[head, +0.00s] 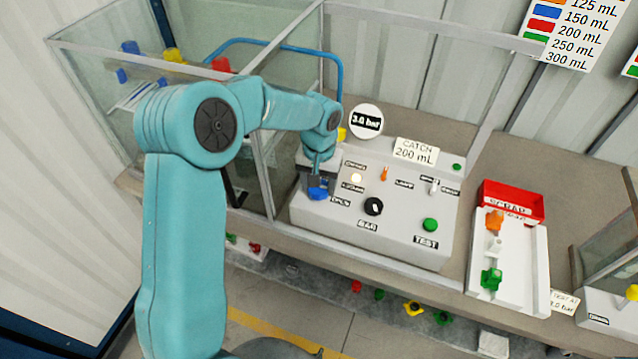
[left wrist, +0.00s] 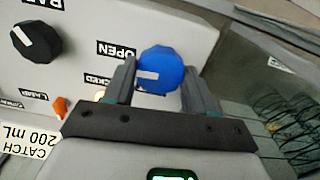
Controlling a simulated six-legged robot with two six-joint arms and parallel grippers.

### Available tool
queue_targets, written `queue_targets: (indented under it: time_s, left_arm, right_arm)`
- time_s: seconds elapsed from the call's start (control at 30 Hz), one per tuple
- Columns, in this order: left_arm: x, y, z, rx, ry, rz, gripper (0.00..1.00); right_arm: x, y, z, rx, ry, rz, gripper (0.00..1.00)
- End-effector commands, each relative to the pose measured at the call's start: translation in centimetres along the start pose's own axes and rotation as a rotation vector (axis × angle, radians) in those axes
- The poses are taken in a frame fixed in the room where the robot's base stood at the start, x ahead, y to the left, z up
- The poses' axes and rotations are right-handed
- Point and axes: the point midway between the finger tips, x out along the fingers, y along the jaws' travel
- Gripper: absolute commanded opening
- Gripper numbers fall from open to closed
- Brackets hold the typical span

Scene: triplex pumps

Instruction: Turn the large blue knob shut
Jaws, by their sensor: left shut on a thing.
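The large blue knob (head: 318,194) sits at the left end of the white control panel (head: 408,236). In the left wrist view the blue knob (left wrist: 160,72) has a white pointer mark on its left side, pointing toward the left finger. An OPEN label (left wrist: 116,50) is beside it. My left gripper (head: 318,180) comes down on the knob from above. In the left wrist view its two fingers (left wrist: 160,82) stand on either side of the knob and are shut on it. My right gripper is not in view.
A black knob (head: 373,206), a green TEST button (head: 430,225) and small switches share the panel. A glass-walled case (head: 100,60) stands to the left. A red scrap bin (head: 512,200) and a white tray (head: 522,285) with coloured parts lie to the right.

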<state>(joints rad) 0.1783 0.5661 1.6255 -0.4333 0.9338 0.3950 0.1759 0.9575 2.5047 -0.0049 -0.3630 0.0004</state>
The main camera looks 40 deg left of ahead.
Motion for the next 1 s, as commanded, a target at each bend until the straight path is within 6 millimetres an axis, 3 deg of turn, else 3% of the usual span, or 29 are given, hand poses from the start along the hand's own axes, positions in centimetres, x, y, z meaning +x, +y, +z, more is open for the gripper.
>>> queue_targets:
  time_s: [0.4,1.0]
  left_arm:
    - [0.3,0.0,-0.2,-0.347,0.007,0.002,0.26]
    - [0.1,-0.1,-0.2,-0.917,0.007,0.004,0.26]
  right_arm:
    - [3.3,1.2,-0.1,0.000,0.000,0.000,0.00]
    - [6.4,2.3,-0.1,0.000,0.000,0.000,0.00]
